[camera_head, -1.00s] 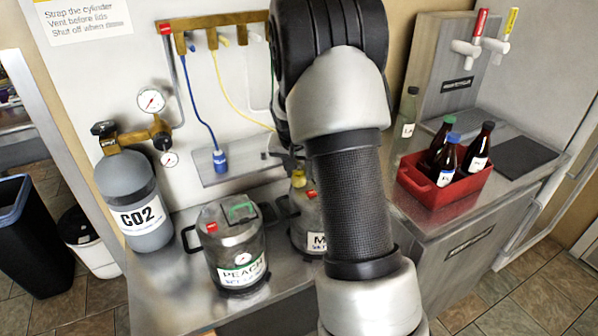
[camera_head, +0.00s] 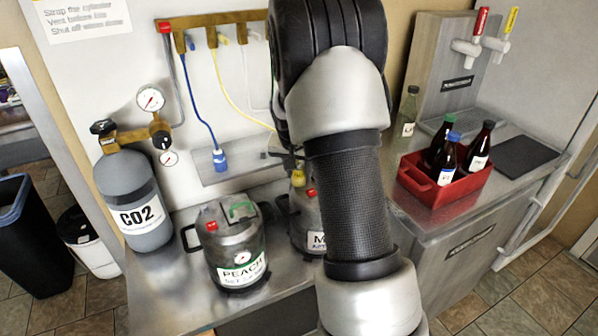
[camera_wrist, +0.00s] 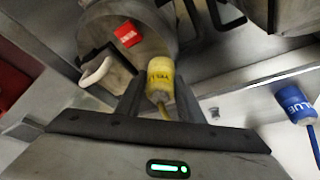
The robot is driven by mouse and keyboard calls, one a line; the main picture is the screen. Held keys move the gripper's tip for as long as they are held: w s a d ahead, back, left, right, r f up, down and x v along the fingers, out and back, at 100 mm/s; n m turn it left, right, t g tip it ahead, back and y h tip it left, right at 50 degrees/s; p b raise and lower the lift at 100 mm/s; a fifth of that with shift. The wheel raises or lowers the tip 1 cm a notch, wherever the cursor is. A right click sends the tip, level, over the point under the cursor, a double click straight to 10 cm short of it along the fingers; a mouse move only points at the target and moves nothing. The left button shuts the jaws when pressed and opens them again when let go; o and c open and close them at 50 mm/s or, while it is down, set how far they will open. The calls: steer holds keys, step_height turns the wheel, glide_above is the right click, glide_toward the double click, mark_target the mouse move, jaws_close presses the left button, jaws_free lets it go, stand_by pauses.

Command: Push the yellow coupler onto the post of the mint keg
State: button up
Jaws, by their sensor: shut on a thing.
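The yellow coupler (camera_wrist: 160,78) is between my gripper's fingers (camera_wrist: 160,98) in the wrist view, with its yellow hose trailing back toward the palm. My gripper is shut on it. In the head view the yellow coupler (camera_head: 298,178) shows over the top of the mint keg (camera_head: 306,220), which is partly hidden behind my arm. In the wrist view the coupler's front end meets the top of the keg (camera_wrist: 155,30), beside a red tag. The post is hidden, so I cannot tell whether the coupler is seated on it.
The peach keg (camera_head: 234,250) stands left of the mint keg. The blue coupler (camera_head: 219,160) hangs by the wall shelf (camera_head: 235,172). A CO2 cylinder (camera_head: 135,195) stands at the left. A red crate (camera_head: 440,190) of bottles is at the right.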

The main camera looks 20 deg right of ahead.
steer(key=shift+f, duration=0.15)
stand_by(0.7)
steer(key=o, duration=1.3)
steer(key=shift+c, duration=0.2)
steer(key=shift+s+d, duration=0.1)
steer(key=shift+o, duration=0.2)
steer(key=shift+d, duration=0.15)
steer(key=shift+o, duration=0.2)
steer(key=o, duration=0.3)
steer(key=shift+s+r, duration=0.1)
steer(key=shift+r, duration=0.45)
steer(key=shift+o, duration=0.2)
steer(key=shift+r+p, duration=1.1)
steer(key=shift+r, duration=0.45)
steer(key=shift+w+a+r+p, duration=0.15)
steer(key=shift+r+p, duration=0.35)
steer(key=shift+r, duration=0.35)
steer(key=shift+w+a+r+p, duration=0.1)
steer(key=shift+r+p, duration=0.4)
steer(key=shift+r, duration=0.3)
